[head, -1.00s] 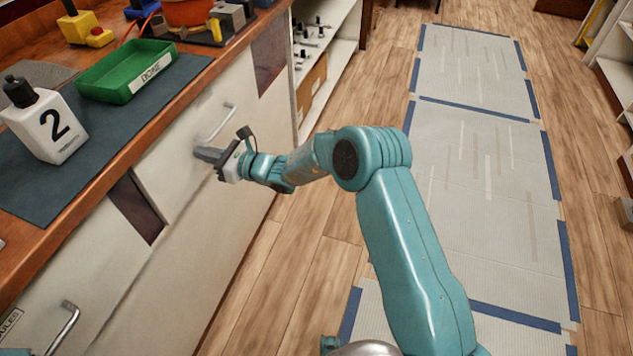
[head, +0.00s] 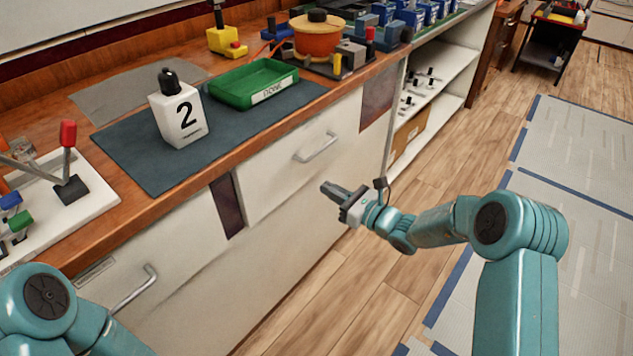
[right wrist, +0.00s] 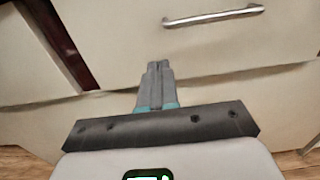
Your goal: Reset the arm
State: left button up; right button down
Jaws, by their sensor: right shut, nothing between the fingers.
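My right gripper (head: 331,189) is shut and empty. It is in front of the white cabinet front, below and to the right of a silver drawer handle (head: 317,148), and apart from it. In the right wrist view, its closed fingers (right wrist: 158,80) point at the cabinet, with the drawer handle (right wrist: 213,16) above them. The drawer (head: 283,172) looks shut. Part of my left arm shows at the lower left in the head view; its gripper is out of the picture.
Another handle (head: 138,290) is at the lower left. Open wooden floor (head: 410,275) lies right of the cabinet.

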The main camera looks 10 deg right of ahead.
jog(key=v, duration=0.3)
jog(key=shift+s+d, duration=0.2)
jog(key=shift+d, duration=0.05)
jog(key=s+a+f+n+g, duration=0.4)
jog(key=s+f+g, duration=0.1)
jog(key=s+f, duration=0.25)
jog(key=s+a+f+n+g, duration=0.4)
jog(key=s+a+f+g, duration=0.1)
jog(key=s+f, duration=0.25)
jog(key=s+d+f+n+g+h, duration=0.25)
jog(key=s+f+n+h, duration=0.2)
jog(key=s+n, duration=0.35)
jog(key=s+d+f+n+g+h, duration=0.1)
jog(key=s+f+n+g+h, duration=0.2)
jog(key=s+f+n, duration=0.45)
notch_tip(320, 180, up, 20)
jog(key=s+a+n+t+p, duration=0.1)
jog(key=s+n+p, duration=0.1)
jog(key=p, duration=1.5)
jog(key=shift+s+a+n+t, duration=0.15)
jog(key=shift+a+n+t, duration=0.1)
jog(key=shift+n+t, duration=0.15)
